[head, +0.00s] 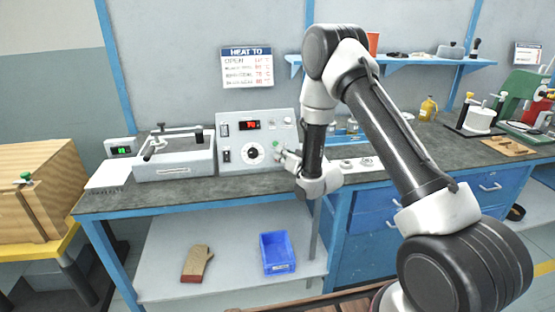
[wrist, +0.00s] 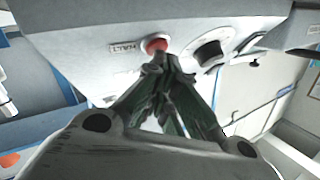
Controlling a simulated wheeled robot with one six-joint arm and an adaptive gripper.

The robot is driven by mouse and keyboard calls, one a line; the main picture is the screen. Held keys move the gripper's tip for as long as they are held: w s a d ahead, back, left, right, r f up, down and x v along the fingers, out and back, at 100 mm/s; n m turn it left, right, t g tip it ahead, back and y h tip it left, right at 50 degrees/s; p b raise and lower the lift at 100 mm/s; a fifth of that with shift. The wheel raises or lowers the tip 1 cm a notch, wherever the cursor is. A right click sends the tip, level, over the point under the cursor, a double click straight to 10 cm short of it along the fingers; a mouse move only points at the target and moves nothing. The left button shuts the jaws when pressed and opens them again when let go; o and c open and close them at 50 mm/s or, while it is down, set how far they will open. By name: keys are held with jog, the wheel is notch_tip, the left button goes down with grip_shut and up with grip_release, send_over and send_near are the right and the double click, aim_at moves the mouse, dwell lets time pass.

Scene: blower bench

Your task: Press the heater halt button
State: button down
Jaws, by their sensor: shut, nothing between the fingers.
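The heater control box (head: 231,130) stands on the bench, with a red lit display (head: 250,125) and a round dial (head: 253,152) on its front. In the wrist view a red round button (wrist: 155,44) sits on the panel between a small label and a dark knob (wrist: 209,49). The label is too small to read surely. My gripper (wrist: 166,62) is shut and empty, its fingertips at the button's lower edge in the picture. I cannot tell whether they touch it. In the head view my gripper (head: 281,154) is at the box's lower right front and the red button does not show.
A grey device with a lever (head: 174,158) stands left of the box, near a green-lit display (head: 121,149). Small round pieces (head: 357,163) lie on the bench right of my gripper.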

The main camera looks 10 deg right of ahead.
jog(key=shift+s+r, duration=0.55)
jog(key=shift+s, duration=0.05)
dwell(0.3)
jog(key=shift+s+r, duration=1.75)
jog(key=shift+s, duration=0.05)
